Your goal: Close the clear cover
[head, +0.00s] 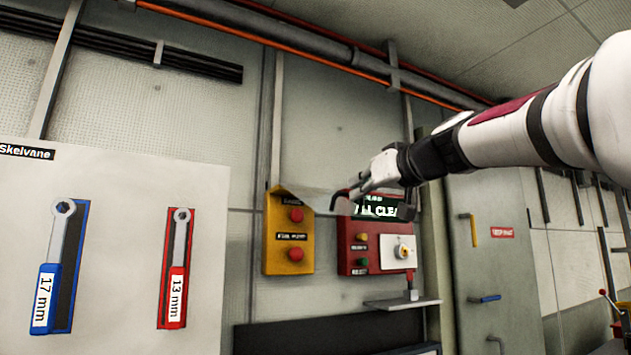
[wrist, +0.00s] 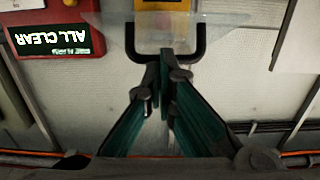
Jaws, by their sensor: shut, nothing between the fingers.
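The clear cover (head: 318,199) is a see-through sheet that sticks out, raised, from the top of a yellow button box (head: 275,248). In the wrist view the cover (wrist: 108,38) spans the area ahead of my fingers, with the yellow box (wrist: 163,5) behind it at the top edge. A dark U-shaped bar (wrist: 135,50), seemingly its handle, shows there. My gripper (head: 352,203) is at the cover's outer right end in the head view. In the wrist view its fingertips (wrist: 166,62) are together and empty, overlapping the bar. I cannot tell whether they touch it.
A red panel (head: 349,262) with an ALL CLEAR display (head: 375,211) stands right of the yellow box, partly behind my gripper. A small shelf (head: 400,304) juts out below it. A white board (head: 120,210) with two wrenches hangs left. Pipes (head: 300,37) run overhead.

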